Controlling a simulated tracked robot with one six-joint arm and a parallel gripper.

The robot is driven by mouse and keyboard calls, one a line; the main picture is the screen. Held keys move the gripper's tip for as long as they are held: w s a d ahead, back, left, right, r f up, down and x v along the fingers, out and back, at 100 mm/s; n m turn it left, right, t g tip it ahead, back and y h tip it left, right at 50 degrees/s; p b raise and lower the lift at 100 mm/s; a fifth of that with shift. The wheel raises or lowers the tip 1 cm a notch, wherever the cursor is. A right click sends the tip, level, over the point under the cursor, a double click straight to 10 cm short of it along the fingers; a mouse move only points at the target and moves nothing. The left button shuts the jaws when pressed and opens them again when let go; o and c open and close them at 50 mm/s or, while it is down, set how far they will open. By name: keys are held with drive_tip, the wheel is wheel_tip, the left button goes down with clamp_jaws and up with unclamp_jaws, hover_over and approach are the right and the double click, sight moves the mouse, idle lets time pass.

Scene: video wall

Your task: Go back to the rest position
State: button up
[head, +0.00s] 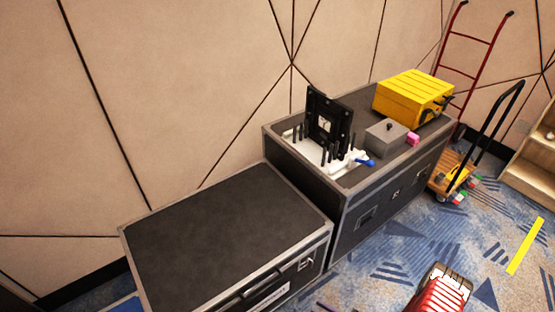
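The task names no object apart from my own arm. My gripper is not in view, so its fingers and anything in them cannot be seen. A red shape with a dark and pale ribbed top enters at the bottom edge, right of the middle; I cannot tell whether it is part of me.
A low black flight case (225,235) stands beside a taller one (385,205). On the taller case are a black upright frame (328,122), a grey box (386,138) and a yellow case (412,95). A cart (455,172) stands right. Carpet is open at lower right.

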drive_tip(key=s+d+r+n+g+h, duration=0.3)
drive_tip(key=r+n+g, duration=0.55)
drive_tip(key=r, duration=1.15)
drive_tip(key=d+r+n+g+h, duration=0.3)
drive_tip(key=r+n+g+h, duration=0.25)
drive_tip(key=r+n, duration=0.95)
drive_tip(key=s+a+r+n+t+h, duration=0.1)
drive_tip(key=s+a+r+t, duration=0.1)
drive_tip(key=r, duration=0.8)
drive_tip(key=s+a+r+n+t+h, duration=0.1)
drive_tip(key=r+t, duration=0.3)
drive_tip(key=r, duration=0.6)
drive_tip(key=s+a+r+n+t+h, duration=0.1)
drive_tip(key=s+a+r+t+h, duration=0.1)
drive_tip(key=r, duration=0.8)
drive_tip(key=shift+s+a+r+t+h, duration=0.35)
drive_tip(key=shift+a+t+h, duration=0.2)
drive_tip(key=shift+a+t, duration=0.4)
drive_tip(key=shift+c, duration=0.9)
